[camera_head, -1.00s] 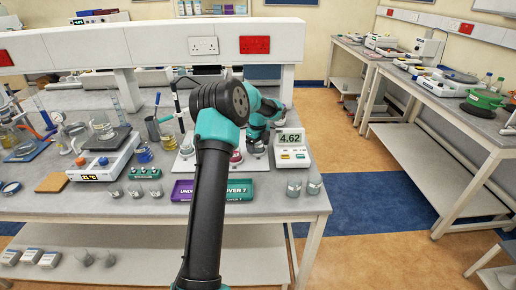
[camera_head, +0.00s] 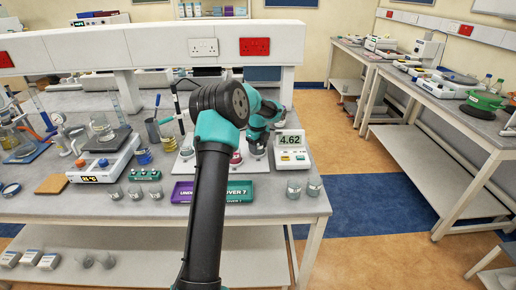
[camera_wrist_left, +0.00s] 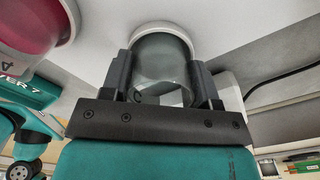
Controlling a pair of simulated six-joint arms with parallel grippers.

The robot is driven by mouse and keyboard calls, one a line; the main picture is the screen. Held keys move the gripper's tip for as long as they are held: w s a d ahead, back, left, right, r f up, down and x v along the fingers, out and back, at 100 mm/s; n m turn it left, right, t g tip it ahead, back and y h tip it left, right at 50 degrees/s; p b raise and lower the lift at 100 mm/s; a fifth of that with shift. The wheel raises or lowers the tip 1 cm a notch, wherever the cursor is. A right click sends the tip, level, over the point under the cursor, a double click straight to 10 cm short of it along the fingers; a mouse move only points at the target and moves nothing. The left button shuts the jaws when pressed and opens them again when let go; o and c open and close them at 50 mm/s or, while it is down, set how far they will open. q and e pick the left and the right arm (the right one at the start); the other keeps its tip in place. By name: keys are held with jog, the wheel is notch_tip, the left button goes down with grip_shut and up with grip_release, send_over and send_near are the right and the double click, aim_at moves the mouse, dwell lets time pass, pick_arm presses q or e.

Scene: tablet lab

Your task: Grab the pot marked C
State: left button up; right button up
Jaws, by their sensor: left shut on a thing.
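My left gripper (camera_wrist_left: 162,82) is shut on a greyish glass pot with a pale rim, the pot marked C (camera_wrist_left: 160,55). In the left wrist view the pot sits between the two black fingers, and a dark letter C shows low on its side. In the head view my left gripper (camera_head: 263,128) is at the white stand beside the balance, partly hidden by its own arm, with the pot (camera_head: 256,149) below it. I cannot tell whether the pot is clear of the stand. My right gripper is not in view.
A red-filled pot (camera_wrist_left: 28,30) is close to the left of the held one. The balance (camera_head: 291,150) reading 4.62 stands just right. A purple tray (camera_head: 182,192) and a green tray marked OVER 7 (camera_head: 240,191) lie in front. Glass beakers (camera_head: 294,188) stand at the bench's front right.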

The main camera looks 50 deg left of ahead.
pick_arm(q)
jog(key=shift+r, duration=1.35)
jog(key=shift+s+d+r, duration=0.25)
jog(key=shift+d+r, duration=0.05)
jog(key=shift+r, duration=0.15)
jog(key=s+d, duration=0.3)
jog(key=s+d+r, duration=0.1)
jog(key=s+d, duration=0.2)
jog(key=d, duration=0.1)
jog(key=s+d, duration=0.4)
jog(key=shift+d+r, duration=0.15)
jog(key=shift+d, duration=0.1)
